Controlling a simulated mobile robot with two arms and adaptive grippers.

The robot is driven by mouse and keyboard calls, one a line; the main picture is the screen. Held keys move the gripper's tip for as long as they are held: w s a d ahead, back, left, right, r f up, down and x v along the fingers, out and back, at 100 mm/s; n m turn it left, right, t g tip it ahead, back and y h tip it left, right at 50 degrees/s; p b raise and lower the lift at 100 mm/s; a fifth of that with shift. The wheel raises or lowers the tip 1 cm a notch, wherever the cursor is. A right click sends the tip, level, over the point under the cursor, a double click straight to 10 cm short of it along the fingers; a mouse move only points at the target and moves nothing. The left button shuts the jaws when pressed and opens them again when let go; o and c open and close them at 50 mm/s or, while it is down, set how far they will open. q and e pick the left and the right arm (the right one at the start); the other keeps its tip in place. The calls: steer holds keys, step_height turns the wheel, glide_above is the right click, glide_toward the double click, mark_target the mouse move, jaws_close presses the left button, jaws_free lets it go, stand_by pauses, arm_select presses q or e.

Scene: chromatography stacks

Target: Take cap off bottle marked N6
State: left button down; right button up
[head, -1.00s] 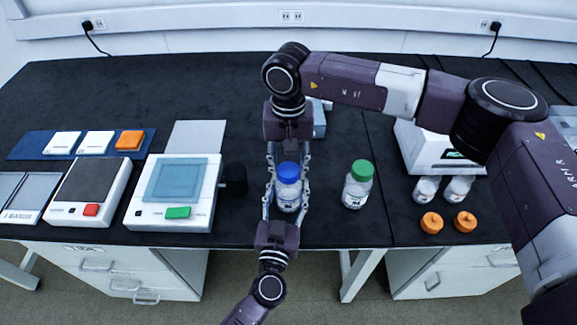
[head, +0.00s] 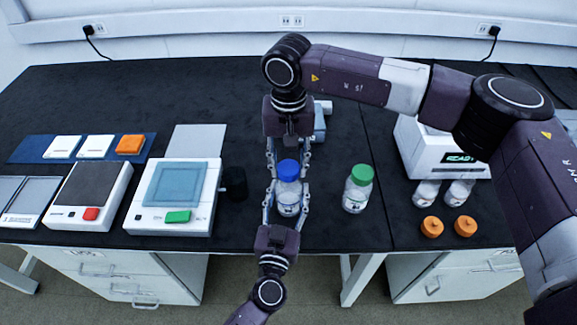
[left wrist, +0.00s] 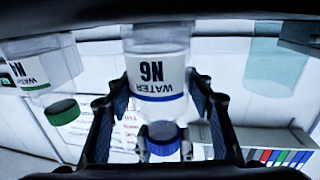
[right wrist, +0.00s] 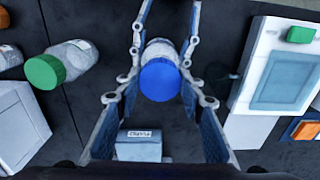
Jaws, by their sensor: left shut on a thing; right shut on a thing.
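The bottle marked N6 (left wrist: 158,85) has a blue-lined WATER label, which shows upside down in the left wrist view. Its blue cap (head: 288,169) shows on top in the head view and faces the camera in the right wrist view (right wrist: 161,80). My left gripper (head: 287,200) comes from the table's front and is shut on the bottle's body. My right gripper (head: 287,168) comes from the back and is shut on the blue cap, one finger on each side. Whether the cap is loose from the neck, I cannot tell.
A green-capped bottle (head: 357,190) stands close on the right. Two orange caps (head: 432,227) and two clear bottles (head: 426,192) are farther right, by a white device (head: 432,150). A balance (head: 143,215) is on the left. A grey-blue box (head: 320,125) lies behind my right gripper.

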mark_target(288, 167)
steer(key=shift+r, duration=2)
arm_select(q)
steer(key=c, duration=0.9)
jaws_free()
steer(key=shift+o, duration=0.2)
